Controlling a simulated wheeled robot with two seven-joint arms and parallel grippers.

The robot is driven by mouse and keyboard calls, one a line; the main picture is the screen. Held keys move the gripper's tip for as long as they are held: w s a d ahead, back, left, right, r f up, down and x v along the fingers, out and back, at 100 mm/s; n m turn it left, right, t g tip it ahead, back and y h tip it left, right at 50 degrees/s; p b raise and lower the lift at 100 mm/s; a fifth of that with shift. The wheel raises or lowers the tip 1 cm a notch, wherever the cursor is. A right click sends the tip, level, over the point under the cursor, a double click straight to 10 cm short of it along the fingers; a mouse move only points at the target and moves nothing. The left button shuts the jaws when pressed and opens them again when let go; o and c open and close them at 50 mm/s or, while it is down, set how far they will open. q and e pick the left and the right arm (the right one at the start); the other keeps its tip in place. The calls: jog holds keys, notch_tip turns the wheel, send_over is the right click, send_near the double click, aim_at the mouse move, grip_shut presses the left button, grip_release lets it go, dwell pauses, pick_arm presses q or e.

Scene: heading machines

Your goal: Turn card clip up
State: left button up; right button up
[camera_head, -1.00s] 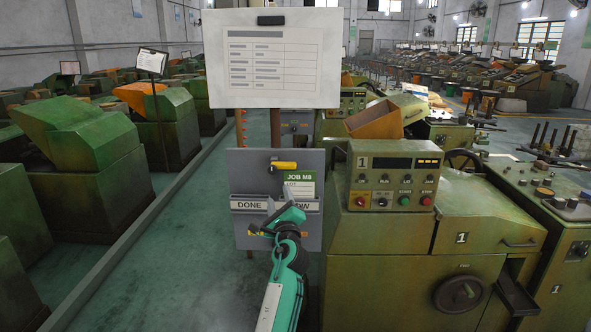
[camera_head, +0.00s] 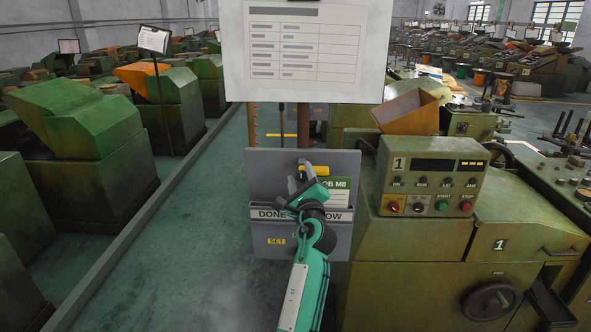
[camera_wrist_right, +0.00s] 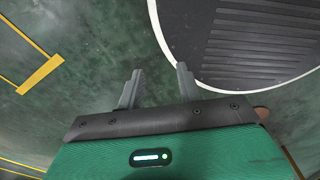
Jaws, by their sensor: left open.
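The yellow card clip (camera_head: 320,170) is near the top of the grey card board (camera_head: 262,172) in the head view. It is partly hidden behind my left gripper (camera_head: 304,172), which is open around or right in front of it; I cannot tell if it touches. A green and white job card (camera_head: 338,190) marked M8 stands in the board's pocket, behind the strip lettered DONE and NOW (camera_head: 266,213). My green left arm rises from below and covers part of the pocket. My right gripper (camera_wrist_right: 158,70) is open and empty above the floor in the right wrist view.
A white sheet panel (camera_head: 305,50) stands just above the card board. A green machine (camera_head: 430,235) with a button panel (camera_head: 433,180) is close on the right. The floor aisle (camera_head: 200,240) left of the board is clear.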

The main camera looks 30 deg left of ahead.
pick_arm(q)
jog(key=shift+w+r, duration=0.1)
jog(key=shift+r, duration=0.05)
jog(key=shift+d+r, duration=0.1)
jog(key=shift+c, duration=1.1)
grip_shut()
pick_arm(e)
jog(key=shift+s+d, duration=0.2)
jog(key=shift+d, duration=0.05)
